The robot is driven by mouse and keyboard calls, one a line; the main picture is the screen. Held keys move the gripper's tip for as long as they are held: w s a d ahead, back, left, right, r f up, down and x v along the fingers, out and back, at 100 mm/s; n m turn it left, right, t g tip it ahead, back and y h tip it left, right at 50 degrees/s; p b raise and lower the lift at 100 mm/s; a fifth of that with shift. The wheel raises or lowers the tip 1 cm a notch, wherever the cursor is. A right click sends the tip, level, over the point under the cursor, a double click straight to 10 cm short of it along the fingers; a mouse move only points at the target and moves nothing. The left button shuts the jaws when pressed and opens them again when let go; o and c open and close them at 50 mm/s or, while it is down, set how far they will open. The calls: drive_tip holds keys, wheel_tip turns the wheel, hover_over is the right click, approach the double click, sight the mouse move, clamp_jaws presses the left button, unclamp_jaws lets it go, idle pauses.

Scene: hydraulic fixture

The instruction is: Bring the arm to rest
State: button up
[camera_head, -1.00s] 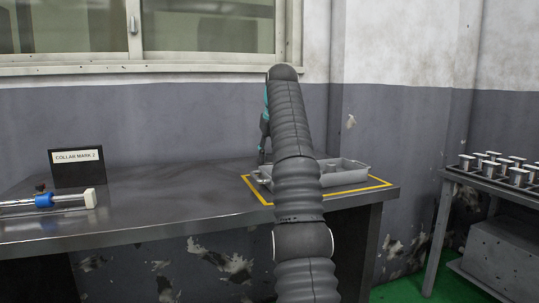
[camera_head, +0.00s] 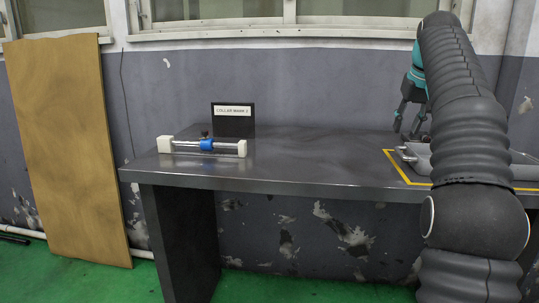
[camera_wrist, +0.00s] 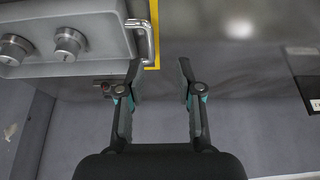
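My arm reaches up the right side of the head view, with my gripper (camera_head: 411,117) hanging down over the bench beside the tray. In the wrist view my gripper (camera_wrist: 159,70) has its two fingers well apart, with nothing between them. The grey metal tray (camera_wrist: 60,12), with a bar handle and round metal parts in it, lies at the upper left of that view, close to the left finger. In the head view the tray (camera_head: 417,150) is partly hidden behind my arm.
The dark bench (camera_head: 300,165) carries a clear rod with white ends and a blue collar (camera_head: 206,145), before a "COLLAR MARK 2" sign (camera_head: 233,120). Yellow tape (camera_head: 400,168) borders the tray. A brown board (camera_head: 70,140) leans on the wall. The bench middle is clear.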

drive_tip(key=s+a+f, duration=0.3)
drive_tip(key=s+a, duration=0.3)
drive_tip(key=s, duration=0.2)
drive_tip(key=s+a+f, duration=0.4)
drive_tip(key=s+a, duration=0.3)
drive_tip(key=s, duration=0.1)
drive_tip(key=s+a+f+n, duration=0.1)
drive_tip(key=s+a+f, duration=0.2)
drive_tip(key=s+f, duration=0.6)
drive_tip(key=s+a+f, duration=0.3)
drive_tip(key=s+f, duration=0.6)
drive_tip(key=f, duration=0.2)
drive_tip(key=shift+s+a+f+n+t+y, duration=0.15)
drive_tip(key=shift+s+n+t+y, duration=0.15)
drive_tip(key=shift+s+n+t, duration=0.1)
